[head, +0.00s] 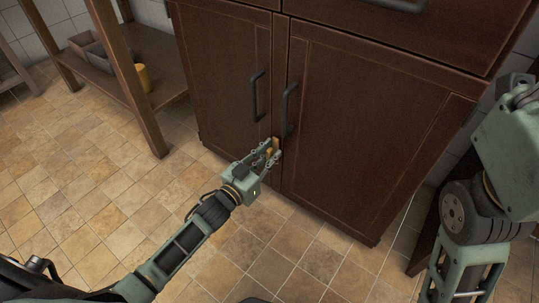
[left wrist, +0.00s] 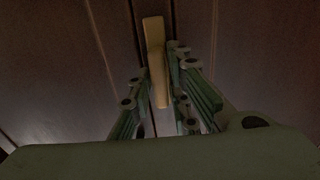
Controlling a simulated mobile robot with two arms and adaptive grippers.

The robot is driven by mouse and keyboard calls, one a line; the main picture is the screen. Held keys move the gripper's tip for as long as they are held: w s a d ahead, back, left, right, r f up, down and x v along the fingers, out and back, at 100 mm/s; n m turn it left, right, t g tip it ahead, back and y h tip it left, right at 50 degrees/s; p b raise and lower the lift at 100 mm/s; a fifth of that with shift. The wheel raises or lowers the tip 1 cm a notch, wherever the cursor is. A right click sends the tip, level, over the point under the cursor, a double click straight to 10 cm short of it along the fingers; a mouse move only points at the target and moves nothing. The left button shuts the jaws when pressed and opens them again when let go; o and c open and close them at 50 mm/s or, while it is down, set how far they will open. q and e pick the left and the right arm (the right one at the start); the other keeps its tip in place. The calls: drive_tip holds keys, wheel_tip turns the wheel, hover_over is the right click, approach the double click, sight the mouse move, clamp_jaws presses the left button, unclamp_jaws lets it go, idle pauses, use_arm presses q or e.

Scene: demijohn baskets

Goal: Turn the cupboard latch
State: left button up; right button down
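The cupboard latch is a brass-yellow bar (head: 275,145) at the seam between the two dark wooden cupboard doors, below their handles. In the left wrist view the latch (left wrist: 157,60) stands nearly upright, leaning slightly. My left gripper (head: 272,152) is at the latch with its fingers open on either side of it. In the left wrist view the gripper (left wrist: 160,75) shows a clear gap on the left of the latch; the right finger is close to it, and I cannot tell if they touch. My right gripper is not in view.
The left door (head: 220,80) and right door (head: 365,125) are closed, each with a dark vertical handle (head: 257,92) near the seam. A wooden shelf (head: 160,65) with grey bins and a yellow cup (head: 143,78) stands at left. The tiled floor (head: 90,170) in front is clear.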

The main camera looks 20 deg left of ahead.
use_arm(q)
clamp_jaws()
